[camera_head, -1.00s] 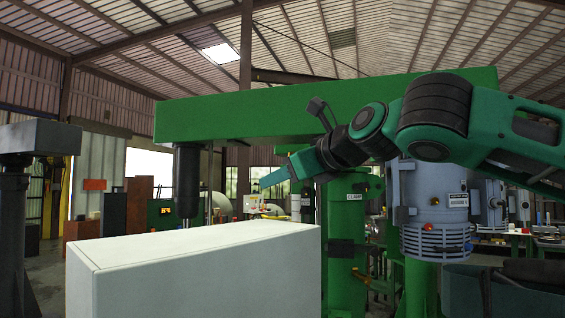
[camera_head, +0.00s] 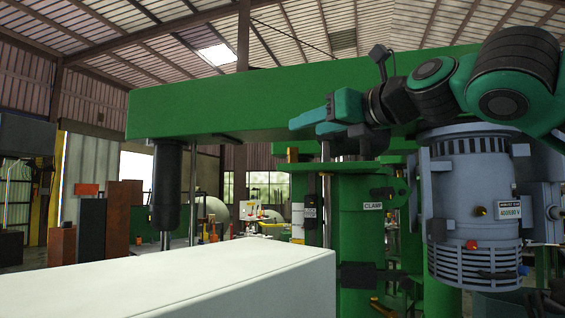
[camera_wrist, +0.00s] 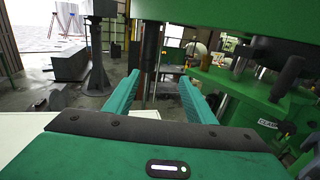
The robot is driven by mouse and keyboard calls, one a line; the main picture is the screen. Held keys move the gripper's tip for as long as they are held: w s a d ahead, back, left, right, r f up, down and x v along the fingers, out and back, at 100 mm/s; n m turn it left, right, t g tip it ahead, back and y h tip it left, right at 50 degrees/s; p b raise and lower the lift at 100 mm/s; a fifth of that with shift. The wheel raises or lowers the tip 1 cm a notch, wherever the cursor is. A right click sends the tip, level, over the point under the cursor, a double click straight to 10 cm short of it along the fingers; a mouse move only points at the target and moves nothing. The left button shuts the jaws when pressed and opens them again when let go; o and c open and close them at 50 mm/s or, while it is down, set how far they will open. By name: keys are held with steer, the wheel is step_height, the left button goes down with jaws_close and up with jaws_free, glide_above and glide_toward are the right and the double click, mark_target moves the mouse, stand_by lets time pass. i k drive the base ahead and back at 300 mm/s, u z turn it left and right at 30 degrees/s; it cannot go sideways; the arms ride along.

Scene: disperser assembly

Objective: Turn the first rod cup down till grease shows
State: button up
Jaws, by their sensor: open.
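My gripper (camera_head: 308,125) is open and empty. In the head view it points left, in front of the lower edge of the green machine arm (camera_head: 215,100). In the wrist view its two green fingers (camera_wrist: 157,98) stand apart, with a dark vertical shaft (camera_wrist: 150,48) seen beyond the gap. A small brass-coloured piece (camera_head: 293,154) shows just below my gripper in the head view, beside the green column (camera_head: 355,240) labelled CLAMP. I cannot tell whether it is the rod cup. No grease can be made out.
A large white box (camera_head: 190,285) fills the lower left foreground. The grey motor (camera_head: 470,215) hangs on the right, close to my arm. A dark cylinder (camera_head: 166,190) hangs under the machine arm's left end.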

mark_target(291, 151)
steer(key=z, duration=0.05)
steer(key=i, duration=1)
